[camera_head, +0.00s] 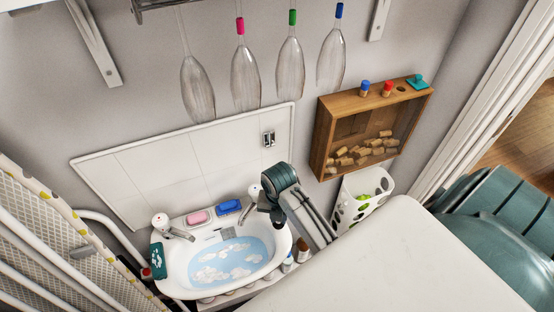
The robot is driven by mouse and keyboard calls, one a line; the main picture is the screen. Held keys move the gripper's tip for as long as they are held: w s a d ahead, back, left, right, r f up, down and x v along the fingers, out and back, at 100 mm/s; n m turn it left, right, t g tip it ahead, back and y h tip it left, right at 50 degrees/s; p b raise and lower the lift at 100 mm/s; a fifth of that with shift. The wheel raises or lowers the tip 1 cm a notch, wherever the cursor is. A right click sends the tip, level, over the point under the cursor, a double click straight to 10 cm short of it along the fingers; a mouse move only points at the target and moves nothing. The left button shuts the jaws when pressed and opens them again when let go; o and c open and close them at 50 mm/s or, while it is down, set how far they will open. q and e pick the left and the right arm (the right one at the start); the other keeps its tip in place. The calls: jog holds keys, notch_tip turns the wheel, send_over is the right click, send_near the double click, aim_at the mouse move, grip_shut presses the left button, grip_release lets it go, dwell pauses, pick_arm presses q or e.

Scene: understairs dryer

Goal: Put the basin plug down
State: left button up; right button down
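The white basin (170,270) stands at the lower middle, with pale blue water (225,262) and white foam patches in it. A grey square grate (228,233) shows at the basin's back wall. I cannot make out the basin plug. One arm reaches in from the lower right, and I take it as my right one. Its gripper (271,212) is over the basin's right back rim, close to the right tap (250,202). The fingers are small and dark, so I cannot tell whether they are open or hold anything. My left gripper is not in view.
A left tap (168,227), a pink soap (199,217) and a blue sponge (229,206) line the back rim. Small bottles (302,250) stand right of the basin. A white bin (364,200) and a cork box (322,140) are farther right. A white surface (430,265) fills the lower right.

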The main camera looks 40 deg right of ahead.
jog(key=shift+w+d, duration=0.25)
jog(key=shift+w, duration=0.25)
jog(key=shift+w+d, duration=0.25)
jog(key=shift+w, duration=0.2)
jog(key=shift+w+d+p, duration=0.15)
jog(key=shift+w+p, duration=0.1)
jog(key=shift+p, duration=0.1)
jog(key=shift+w+d+f+p, duration=0.1)
jog(key=shift+w+f+p, duration=0.1)
jog(key=shift+p, duration=0.1)
notch_tip(320, 180, down, 2)
jog(key=shift+f+p, duration=0.25)
jog(key=shift+p, duration=0.35)
jog(key=shift+f, duration=0.45)
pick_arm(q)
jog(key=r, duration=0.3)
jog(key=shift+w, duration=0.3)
pick_arm(e)
jog(key=c, duration=1.3)
grip_release()
jog(key=shift+f, duration=0.1)
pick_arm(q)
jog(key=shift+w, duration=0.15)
